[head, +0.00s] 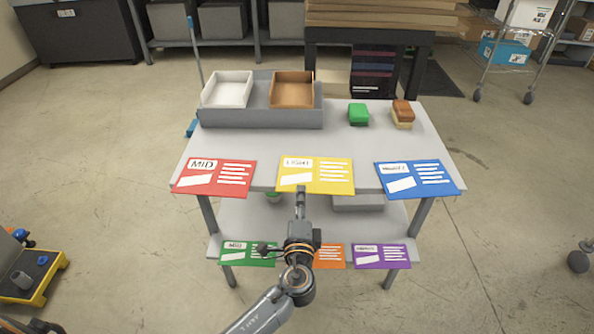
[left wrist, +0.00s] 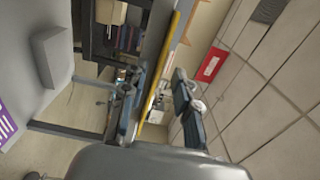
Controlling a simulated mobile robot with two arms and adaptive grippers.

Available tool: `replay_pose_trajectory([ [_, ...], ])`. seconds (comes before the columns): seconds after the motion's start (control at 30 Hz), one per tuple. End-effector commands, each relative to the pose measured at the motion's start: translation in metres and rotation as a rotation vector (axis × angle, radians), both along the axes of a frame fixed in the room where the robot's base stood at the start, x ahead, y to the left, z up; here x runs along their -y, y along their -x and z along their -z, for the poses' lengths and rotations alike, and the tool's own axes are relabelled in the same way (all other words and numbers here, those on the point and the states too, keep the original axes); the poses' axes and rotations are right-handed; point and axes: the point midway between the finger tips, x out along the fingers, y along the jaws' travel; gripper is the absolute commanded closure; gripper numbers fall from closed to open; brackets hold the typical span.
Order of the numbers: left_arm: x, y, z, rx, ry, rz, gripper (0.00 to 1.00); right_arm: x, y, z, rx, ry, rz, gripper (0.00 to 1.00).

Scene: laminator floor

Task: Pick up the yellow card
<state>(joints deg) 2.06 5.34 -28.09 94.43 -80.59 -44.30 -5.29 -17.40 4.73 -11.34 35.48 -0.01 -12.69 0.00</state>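The yellow card (head: 316,175) marked LIGHT sits at the middle of the table's front edge, between the red card (head: 214,178) and the blue card (head: 417,179). My left gripper (head: 300,194) is at the yellow card's lower edge, left of its middle. In the left wrist view the yellow card (left wrist: 163,68) shows edge-on as a thin strip. It runs between the two separated fingers of my left gripper (left wrist: 160,108), with a clear gap on the side of the right-hand finger. Whether the other finger touches it, I cannot tell. My right gripper is not in view.
The grey table (head: 270,148) holds a grey tray (head: 262,118) with a white bin and a brown bin, a green block (head: 358,115) and a brown-topped block (head: 403,113). Green, orange and purple (head: 382,256) cards line the lower shelf.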

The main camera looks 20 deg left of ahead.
Motion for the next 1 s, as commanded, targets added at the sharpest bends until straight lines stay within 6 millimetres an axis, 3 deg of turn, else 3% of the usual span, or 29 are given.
replay_pose_trajectory([
  [0.13, -0.005, -0.016, 0.0, 0.0, 0.0, -0.001, 0.7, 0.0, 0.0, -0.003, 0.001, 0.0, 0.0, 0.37],
  [0.4, -0.006, -0.018, 0.001, -0.002, 0.002, -0.001, 0.7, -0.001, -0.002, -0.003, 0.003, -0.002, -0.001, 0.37],
  [0.57, -0.006, -0.018, 0.001, -0.002, 0.001, -0.001, 1.0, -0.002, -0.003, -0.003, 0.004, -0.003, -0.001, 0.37],
  [1.0, -0.006, -0.018, -0.001, -0.001, 0.001, -0.001, 1.0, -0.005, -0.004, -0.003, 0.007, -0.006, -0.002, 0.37],
])
